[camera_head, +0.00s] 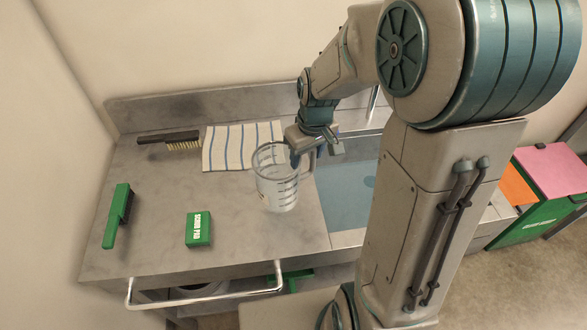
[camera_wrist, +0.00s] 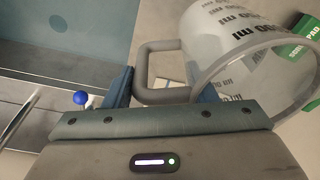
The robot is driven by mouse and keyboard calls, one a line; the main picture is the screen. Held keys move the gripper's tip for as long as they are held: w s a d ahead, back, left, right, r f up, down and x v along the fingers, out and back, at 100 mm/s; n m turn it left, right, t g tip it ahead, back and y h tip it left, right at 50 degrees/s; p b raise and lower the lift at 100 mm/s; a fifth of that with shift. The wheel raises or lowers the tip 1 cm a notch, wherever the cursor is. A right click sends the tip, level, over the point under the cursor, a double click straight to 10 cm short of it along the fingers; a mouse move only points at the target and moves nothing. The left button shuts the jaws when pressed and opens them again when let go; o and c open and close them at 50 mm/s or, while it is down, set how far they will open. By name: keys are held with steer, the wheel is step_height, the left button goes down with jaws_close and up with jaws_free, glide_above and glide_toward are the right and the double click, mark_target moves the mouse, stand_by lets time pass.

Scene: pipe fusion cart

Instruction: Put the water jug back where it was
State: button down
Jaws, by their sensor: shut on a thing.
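The water jug (camera_head: 277,183) is a clear measuring jug with dark scale marks and a grey handle. In the head view it is upright over the grey counter, just left of the sink basin. I cannot tell whether its base touches the counter. My gripper (camera_head: 309,150) is at the jug's right side, at handle height. In the wrist view the jug (camera_wrist: 240,50) fills the upper right, and its handle (camera_wrist: 158,75) lies between the fingers of my gripper (camera_wrist: 162,90), which is shut on it.
A striped towel (camera_head: 232,147) lies behind the jug, with a brush (camera_head: 170,140) to its left. A green scrub pad box (camera_head: 199,229) and a green-handled brush (camera_head: 118,215) are on the left counter. The sink (camera_head: 345,195) is at right. A metal rail (camera_head: 200,297) runs along the front.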

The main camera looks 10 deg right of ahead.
steer(key=a+f, duration=0.1)
steer(key=a, duration=0.1)
steer(key=shift+a+f, duration=0.35)
steer(key=shift+f+p, duration=0.5)
steer(key=shift+f, duration=1.45)
steer(key=shift+f, duration=0.2)
steer(key=c, duration=0.6)
jaws_free()
steer(key=shift+r, duration=0.1)
